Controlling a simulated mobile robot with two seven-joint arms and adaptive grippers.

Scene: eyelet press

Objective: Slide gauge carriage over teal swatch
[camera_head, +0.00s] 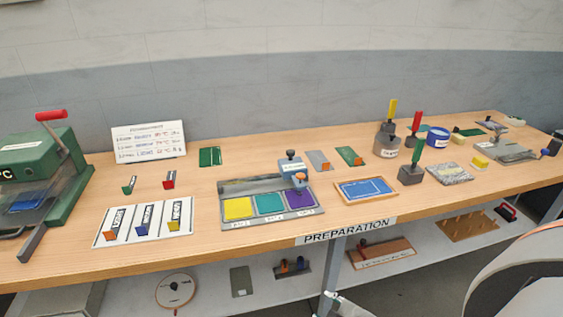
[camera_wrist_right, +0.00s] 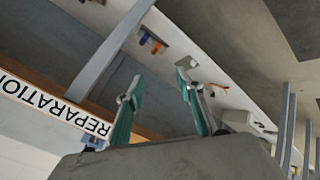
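The gauge carriage (camera_head: 291,165) is a blue-grey block with a dark knob and an orange part. It sits at the right end of a grey metal tray (camera_head: 232,188), behind the purple swatch (camera_head: 300,198). The teal swatch (camera_head: 270,203) lies flat in the middle, with the yellow swatch (camera_head: 238,208) to its left. The teal swatch is uncovered. My right gripper (camera_wrist_right: 160,80) has two teal fingers spread apart with nothing between them. It is low in front of the table, and only a small part shows at the head view's bottom edge. My left gripper is not in view.
A white card with labelled blocks (camera_head: 140,232) lies left of the tray, and a blue framed panel (camera_head: 365,190) lies right. Tool holders (camera_head: 411,174) stand further right. A green press (camera_head: 45,170) stands far left. A shelf (camera_head: 215,290) runs under the table edge.

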